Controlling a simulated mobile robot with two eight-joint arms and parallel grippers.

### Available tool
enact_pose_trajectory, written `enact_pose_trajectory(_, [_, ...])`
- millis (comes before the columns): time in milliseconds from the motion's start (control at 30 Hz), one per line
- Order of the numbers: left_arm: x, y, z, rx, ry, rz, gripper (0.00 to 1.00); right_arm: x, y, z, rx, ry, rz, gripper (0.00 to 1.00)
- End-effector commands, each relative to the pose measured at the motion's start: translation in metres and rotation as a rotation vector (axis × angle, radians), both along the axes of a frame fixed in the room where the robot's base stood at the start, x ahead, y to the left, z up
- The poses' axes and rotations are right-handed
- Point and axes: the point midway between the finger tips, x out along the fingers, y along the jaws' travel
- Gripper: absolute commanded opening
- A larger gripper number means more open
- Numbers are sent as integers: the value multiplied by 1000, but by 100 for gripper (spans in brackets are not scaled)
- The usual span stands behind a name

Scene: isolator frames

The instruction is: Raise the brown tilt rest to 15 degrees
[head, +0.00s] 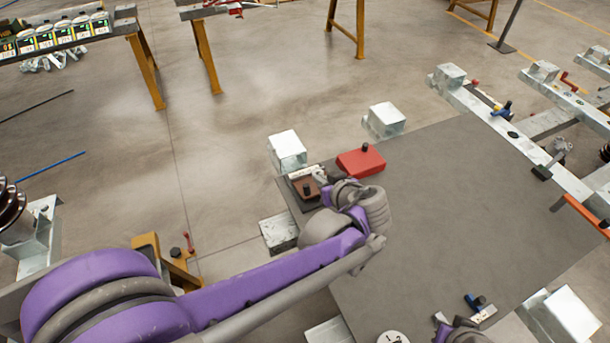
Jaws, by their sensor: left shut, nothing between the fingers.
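The brown tilt rest (302,189) is a small brown block with a dark knob, near the left corner of the grey table top (440,210). A pale strip lies along its far edge; its tilt angle is too small to read. My left arm reaches in from the left, and its wrist partly covers the area just right of the rest. My left gripper (321,175) is shut and empty, close beside the rest's right side; I cannot tell whether it touches.
A red block (361,161) with a black knob sits right of the brown rest. Pale metal blocks (287,150) (385,120) stand along the far edge. A blue-handled clamp (477,302) is at the front right. The table's middle is clear.

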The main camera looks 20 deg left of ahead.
Motion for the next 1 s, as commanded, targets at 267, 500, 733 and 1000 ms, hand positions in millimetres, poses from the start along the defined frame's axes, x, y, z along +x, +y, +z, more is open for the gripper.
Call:
enact_pose_trajectory(267, [7, 9, -7, -36, -42, 42, 0, 0, 0, -1, 0, 1, 0, 0])
enact_pose_trajectory(500, [34, 40, -35, -35, -41, 41, 0, -1, 0, -3, 0, 2, 0, 0])
enact_pose_trajectory(733, [52, 59, -65, -35, -41, 35, 0, -2, 0, -6, 0, 3, 0, 0])
enact_pose_trajectory(1000, [45, 51, -90, -35, -40, 36, 0, -3, 0, -9, 0, 5, 0, 0])
